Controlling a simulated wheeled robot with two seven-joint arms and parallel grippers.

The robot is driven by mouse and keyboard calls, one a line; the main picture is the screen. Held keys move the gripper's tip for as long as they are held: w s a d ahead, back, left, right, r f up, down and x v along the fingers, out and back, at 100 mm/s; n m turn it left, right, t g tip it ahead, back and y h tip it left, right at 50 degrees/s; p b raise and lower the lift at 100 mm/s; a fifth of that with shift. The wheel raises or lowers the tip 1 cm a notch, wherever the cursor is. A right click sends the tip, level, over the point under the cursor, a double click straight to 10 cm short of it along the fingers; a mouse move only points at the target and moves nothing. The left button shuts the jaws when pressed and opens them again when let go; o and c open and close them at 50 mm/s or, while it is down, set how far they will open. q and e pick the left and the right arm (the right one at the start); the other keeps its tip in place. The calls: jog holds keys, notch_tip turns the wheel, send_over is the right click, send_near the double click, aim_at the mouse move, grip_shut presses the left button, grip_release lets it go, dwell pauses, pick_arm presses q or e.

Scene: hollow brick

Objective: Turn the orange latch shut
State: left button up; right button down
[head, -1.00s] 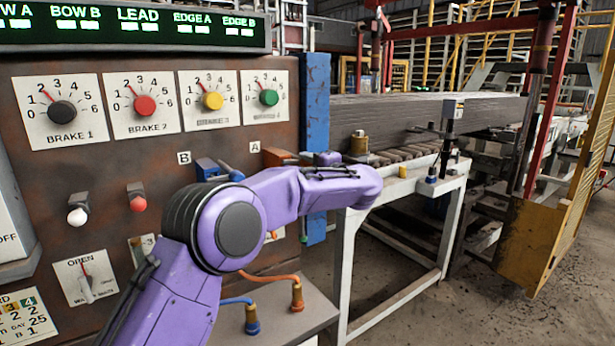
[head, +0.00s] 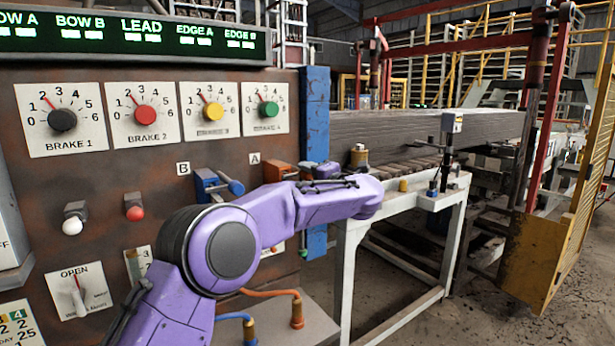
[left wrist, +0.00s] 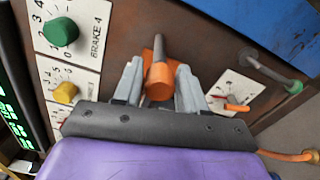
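The orange latch (head: 281,170) sits on the rusty panel under the A label in the head view, partly hidden behind my left arm. In the left wrist view the orange latch (left wrist: 160,84) shows its orange-ended handle with a dark bar, pointing up in the picture. My left gripper (left wrist: 160,70) has its two grey fingers apart, one on each side of the handle. Narrow gaps seem to show; firm contact cannot be made out. In the head view my arm hides most of this gripper. My right gripper is not in view.
A blue latch (head: 208,186) sits left of the orange one, under the B label. Brake dials (head: 145,115) line the panel above. A blue post (head: 315,110) stands close on the right, beside a white-framed roller table (head: 352,270). Orange and blue cables (head: 268,292) lie below.

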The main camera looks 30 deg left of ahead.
pick_arm(q)
jog(key=shift+s+d, duration=0.1)
jog(key=shift+d, duration=0.15)
jog(key=b+v, duration=0.2)
jog(key=v, duration=0.8)
jog(key=shift+b, duration=0.35)
jog(key=shift+d, duration=0.1)
